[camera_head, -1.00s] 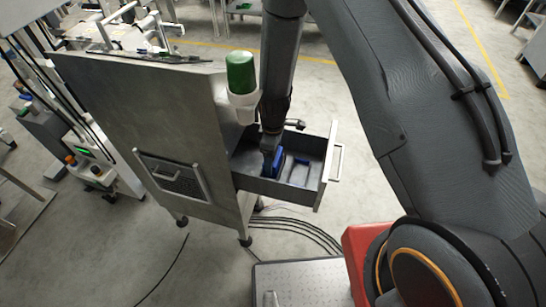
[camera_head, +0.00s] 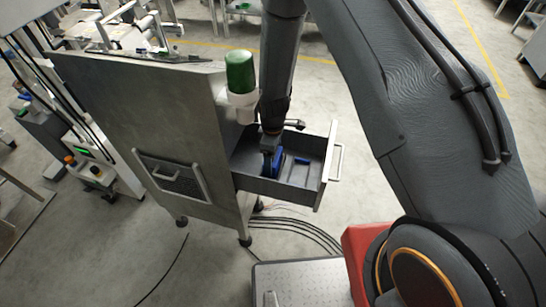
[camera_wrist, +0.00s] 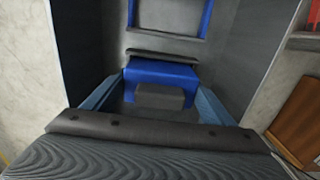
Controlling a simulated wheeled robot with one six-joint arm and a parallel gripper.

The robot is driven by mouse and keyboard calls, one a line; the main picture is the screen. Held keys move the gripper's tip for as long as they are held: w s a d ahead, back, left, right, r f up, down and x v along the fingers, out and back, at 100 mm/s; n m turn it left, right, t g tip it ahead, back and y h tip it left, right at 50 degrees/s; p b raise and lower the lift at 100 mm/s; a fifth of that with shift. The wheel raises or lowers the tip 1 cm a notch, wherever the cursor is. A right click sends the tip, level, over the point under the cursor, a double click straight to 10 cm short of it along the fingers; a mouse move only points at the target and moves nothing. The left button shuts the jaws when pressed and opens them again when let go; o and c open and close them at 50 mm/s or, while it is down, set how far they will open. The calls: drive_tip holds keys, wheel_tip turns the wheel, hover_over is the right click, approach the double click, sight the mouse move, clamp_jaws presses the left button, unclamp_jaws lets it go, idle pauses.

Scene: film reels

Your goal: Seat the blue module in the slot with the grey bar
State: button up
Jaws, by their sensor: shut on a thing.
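My gripper (camera_head: 272,168) reaches straight down into the open drawer (camera_head: 327,165). In the wrist view its two pale blue fingers (camera_wrist: 160,84) stand on either side of the blue module (camera_wrist: 160,72) and are shut on it. A small grey block shows on the module's near side. The module also shows beside my gripper in the head view (camera_head: 279,160). A dark grey bar (camera_wrist: 162,55) lies just beyond the module. Farther on is a blue-edged rectangular recess (camera_wrist: 207,18), cut off by the picture's top. The module's underside is hidden, so I cannot tell whether it is seated.
The drawer walls rise close on both sides of my gripper. The metal cabinet (camera_head: 150,120) stands left of the drawer, with a green bottle (camera_head: 240,72) in a white holder above. A drawer handle (camera_head: 338,162) is at the right. Cables lie on the floor below.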

drive_tip(key=shift+f, duration=0.5)
drive_tip(key=o, duration=1)
drive_tip(key=shift+r, duration=0.15)
drive_tip(key=shift+r+p, duration=2.85)
drive_tip(key=shift+r, duration=2.55)
